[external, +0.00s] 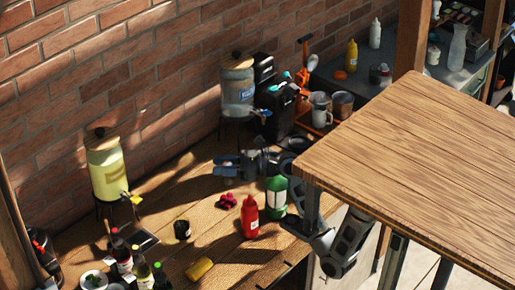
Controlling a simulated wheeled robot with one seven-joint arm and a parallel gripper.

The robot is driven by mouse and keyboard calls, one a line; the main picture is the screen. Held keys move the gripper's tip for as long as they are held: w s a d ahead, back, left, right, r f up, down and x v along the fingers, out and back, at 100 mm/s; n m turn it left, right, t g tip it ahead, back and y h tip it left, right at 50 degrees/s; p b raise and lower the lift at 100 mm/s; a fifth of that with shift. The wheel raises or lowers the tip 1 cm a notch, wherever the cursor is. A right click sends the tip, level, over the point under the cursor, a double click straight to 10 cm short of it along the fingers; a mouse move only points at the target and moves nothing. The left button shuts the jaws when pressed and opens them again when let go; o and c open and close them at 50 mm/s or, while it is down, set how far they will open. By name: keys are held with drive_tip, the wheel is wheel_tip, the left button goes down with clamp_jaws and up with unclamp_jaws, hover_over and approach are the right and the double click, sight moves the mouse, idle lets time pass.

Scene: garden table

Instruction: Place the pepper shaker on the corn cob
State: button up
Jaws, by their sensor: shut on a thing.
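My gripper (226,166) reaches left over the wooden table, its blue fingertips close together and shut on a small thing. That thing is barely visible between the fingers; it seems to be the pepper shaker, but I cannot make out its shape. A yellow cylinder-like thing, apparently the corn cob (199,269), lies on its side near the table's front. It is well below and slightly left of my gripper in the picture, and apart from it.
A dark jar (182,229), red berries (228,201), a red bottle (250,216) and a green bottle (276,196) stand around the middle. Several dark bottles (122,254) crowd the front left. Drink dispensers (107,168) line the wall. A raised wooden top (420,165) fills the right.

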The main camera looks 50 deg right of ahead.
drive_tip(key=s+a+f+n+g+y, duration=0.1)
drive_tip(key=s+a+n+g+y, duration=0.2)
drive_tip(key=s+a, duration=0.55)
hover_over(193, 265)
wheel_tip(193, 265, down, 12)
drive_tip(key=shift+f+b, duration=0.6)
drive_tip(key=shift+f, duration=1.55)
drive_tip(key=shift+f, duration=0.15)
drive_tip(key=o, duration=1.1)
